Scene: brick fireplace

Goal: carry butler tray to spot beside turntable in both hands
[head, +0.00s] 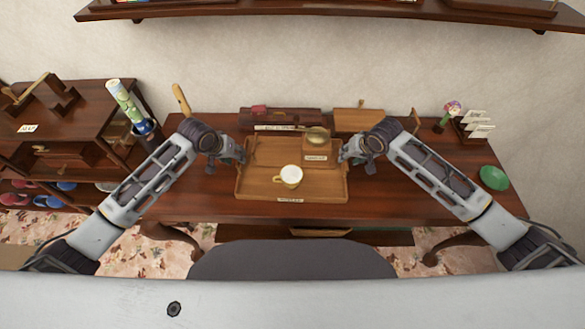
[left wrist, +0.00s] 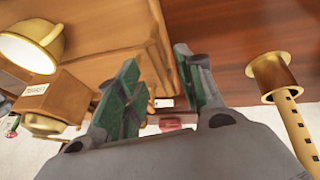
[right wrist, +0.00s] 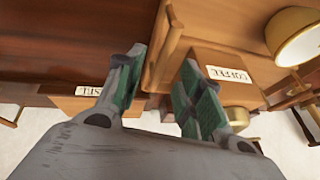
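The butler tray (head: 243,187), a wooden tray with raised sides, lies on the dark wooden table. It carries a cream cup with a yellowish handle (head: 290,177) and a small box labelled coffee (head: 316,155) with a brass piece on top. My left gripper (head: 240,156) is at the tray's left side; in the left wrist view its green-padded fingers (left wrist: 163,90) are apart, with the tray's side between them. My right gripper (head: 346,155) is at the right side; in the right wrist view its fingers (right wrist: 160,85) stand open around that side. I cannot make out a turntable.
A dark box with a red item (head: 262,114) and a wooden box (head: 357,120) stand behind the tray. A green round dish (head: 494,178) and a card rack (head: 475,125) are at the right. The tabletop on both sides of the tray is largely clear.

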